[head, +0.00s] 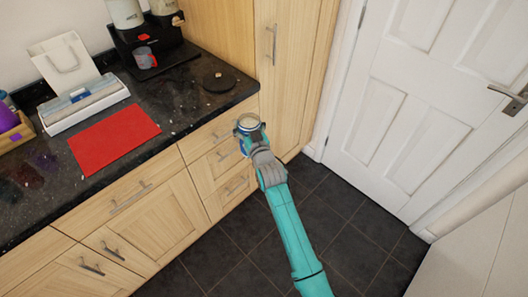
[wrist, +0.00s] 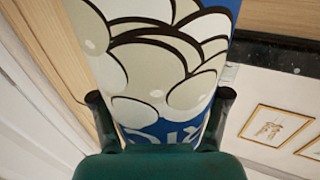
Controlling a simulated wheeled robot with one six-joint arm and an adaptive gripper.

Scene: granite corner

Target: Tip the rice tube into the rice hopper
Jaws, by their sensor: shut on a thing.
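My gripper (head: 258,146) is shut on the rice tube (head: 248,124), in front of the counter's right end. In the head view the tube shows a round pale top with a metallic-looking rim and some blue on its side; it looks roughly upright. In the wrist view the tube (wrist: 165,50) has large cream rice grains drawn on blue, and my gripper's dark fingers (wrist: 160,103) sit on both sides of it. No hopper is clearly recognisable; a black unit (head: 135,38) with two pale containers on top stands at the back of the counter. The containers' tops are cut off.
The dark granite counter (head: 190,100) holds a red mat (head: 114,138), a white box (head: 84,103), a white bag (head: 65,58), a grey and red mug (head: 145,58) and a round dark disc (head: 218,80). A tall wood cupboard (head: 290,60) and white door (head: 430,110) stand right. The tiled floor is clear.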

